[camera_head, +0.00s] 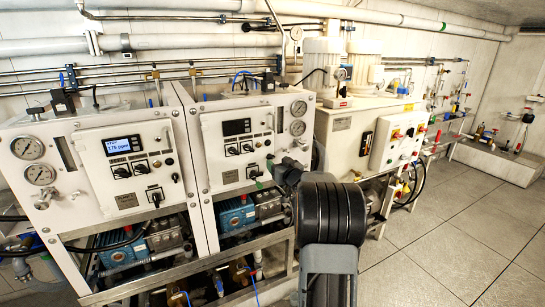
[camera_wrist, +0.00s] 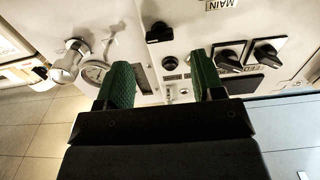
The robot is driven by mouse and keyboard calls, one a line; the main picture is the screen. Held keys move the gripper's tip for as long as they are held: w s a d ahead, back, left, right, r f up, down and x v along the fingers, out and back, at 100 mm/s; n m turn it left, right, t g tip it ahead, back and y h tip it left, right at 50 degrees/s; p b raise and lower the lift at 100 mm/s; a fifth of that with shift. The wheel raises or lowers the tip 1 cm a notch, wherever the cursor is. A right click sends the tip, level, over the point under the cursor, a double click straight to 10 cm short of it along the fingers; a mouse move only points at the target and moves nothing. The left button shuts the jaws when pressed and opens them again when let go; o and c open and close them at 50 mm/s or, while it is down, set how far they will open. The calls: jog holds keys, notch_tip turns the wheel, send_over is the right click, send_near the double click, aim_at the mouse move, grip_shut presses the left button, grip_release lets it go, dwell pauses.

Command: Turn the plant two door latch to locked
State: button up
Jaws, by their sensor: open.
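Plant two appears to be the middle white cabinet (camera_head: 222,125) in the head view. A small pale fitting (camera_wrist: 184,92), which may be the door latch, shows between my fingers in the wrist view. It is too small and dark to read its position. My gripper (camera_wrist: 158,75) is open, with two green fingers pointing at the panel and nothing visible held. I cannot tell whether the fingers touch anything. In the head view my gripper (camera_head: 268,173) is partly hidden by my dark arm, at the right of plant two's door.
Black rotary knobs (camera_wrist: 230,60) and a round black button (camera_wrist: 170,62) sit close to the fingers. A gauge (camera_wrist: 95,72) and a silver fitting (camera_wrist: 68,62) stand out at the left. The neighbouring cabinet (camera_head: 85,165) is left; open tiled floor (camera_head: 450,240) lies right.

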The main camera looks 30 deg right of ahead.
aim_at(272, 157)
jog(key=shift+w+d+p, duration=0.15)
jog(key=shift+w+p, duration=0.15)
jog(key=shift+w, duration=0.9)
jog(key=shift+w+d+p, duration=0.15)
jog(key=shift+w+p, duration=0.1)
jog(key=shift+w, duration=0.95)
jog(key=shift+c, duration=0.4)
jog(key=c, duration=0.9)
jog(key=shift+o, duration=0.2)
